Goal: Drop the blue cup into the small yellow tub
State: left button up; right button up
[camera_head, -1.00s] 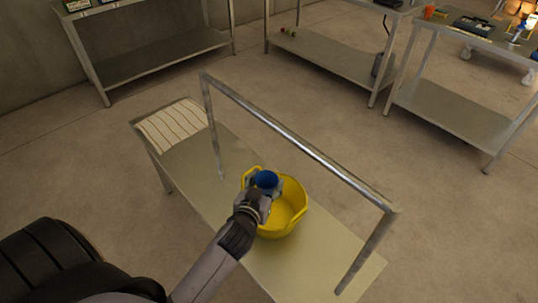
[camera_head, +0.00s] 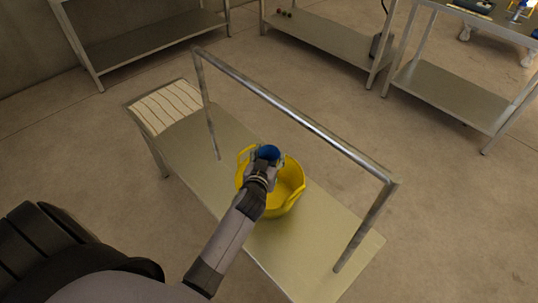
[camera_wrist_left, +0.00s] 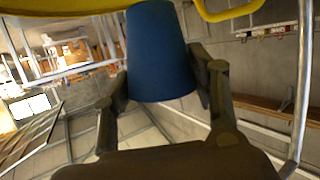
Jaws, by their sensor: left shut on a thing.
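The blue cup (camera_head: 268,152) is held by my left gripper (camera_head: 265,162) at the left, far side of the yellow tub, over its opening in the head view. In the left wrist view the cup (camera_wrist_left: 158,55) sits between the two fingers of the gripper (camera_wrist_left: 160,88), which press on its sides. The yellow tub (camera_head: 290,197) stands on the low metal bench and has raised loop handles. Part of the tub's rim and handle (camera_wrist_left: 228,10) shows along the top of the wrist view. My gripper and forearm hide part of the tub. My right gripper is not in view.
The bench (camera_head: 315,245) has a metal rail (camera_head: 300,118) along its far side, beyond the tub. A striped cloth (camera_head: 165,106) lies at the bench's left end. Metal shelf tables (camera_head: 455,95) stand further back. The bench top right of the tub is clear.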

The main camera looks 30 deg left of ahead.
pick_arm(q)
jog(key=o, duration=1)
jog(key=shift+f, duration=0.2)
jog(key=shift+s, duration=0.1)
jog(key=v, duration=1.2)
jog(key=shift+r, duration=0.1)
jog(key=shift+a, duration=0.1)
